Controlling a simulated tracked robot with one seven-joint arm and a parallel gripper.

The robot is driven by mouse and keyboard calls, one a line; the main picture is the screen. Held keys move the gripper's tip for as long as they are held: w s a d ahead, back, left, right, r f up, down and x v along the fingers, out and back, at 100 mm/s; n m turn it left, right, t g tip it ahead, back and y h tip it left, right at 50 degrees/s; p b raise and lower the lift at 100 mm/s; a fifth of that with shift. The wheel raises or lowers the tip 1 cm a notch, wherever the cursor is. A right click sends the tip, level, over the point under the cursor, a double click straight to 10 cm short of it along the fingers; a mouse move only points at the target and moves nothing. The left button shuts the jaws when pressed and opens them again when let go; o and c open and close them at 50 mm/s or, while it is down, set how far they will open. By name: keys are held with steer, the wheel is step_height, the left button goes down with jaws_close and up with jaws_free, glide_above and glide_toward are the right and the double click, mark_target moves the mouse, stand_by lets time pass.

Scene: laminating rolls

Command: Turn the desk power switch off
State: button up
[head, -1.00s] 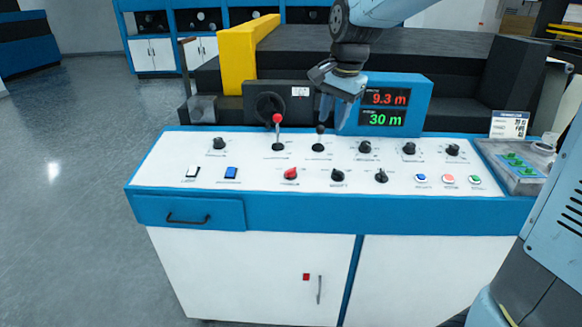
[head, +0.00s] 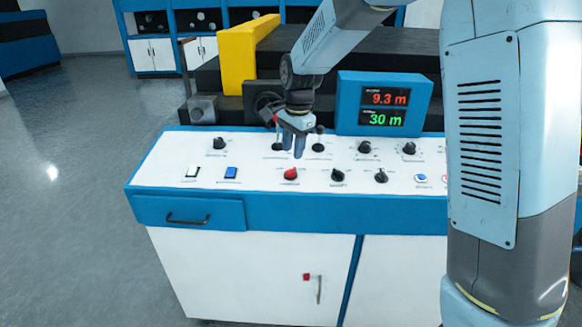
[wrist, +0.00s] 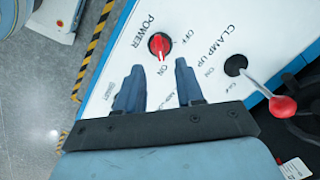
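The red power knob (head: 291,174) sits on the white top of the blue-edged desk (head: 150,195). In the wrist view the knob (wrist: 159,45) is labelled POWER, with OFF and ON printed beside it. Its white pointer line appears to face the ON label. My gripper (head: 294,156) points down just behind the knob in the head view. In the wrist view its two blue fingers (wrist: 160,65) are apart with nothing between them. The knob lies just beyond the fingertips, in line with the gap, and does not appear to be touched.
A red-ball lever (wrist: 283,106) marked CLAMP UP stands close to the right of the fingers in the wrist view. A display (head: 385,105) stands behind.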

mark_target(290, 169)
steer(key=f, duration=0.7)
steer(key=shift+w+a+f, duration=0.1)
steer(key=shift+w+a, duration=0.25)
steer(key=shift+c, duration=0.4)
jaws_close()
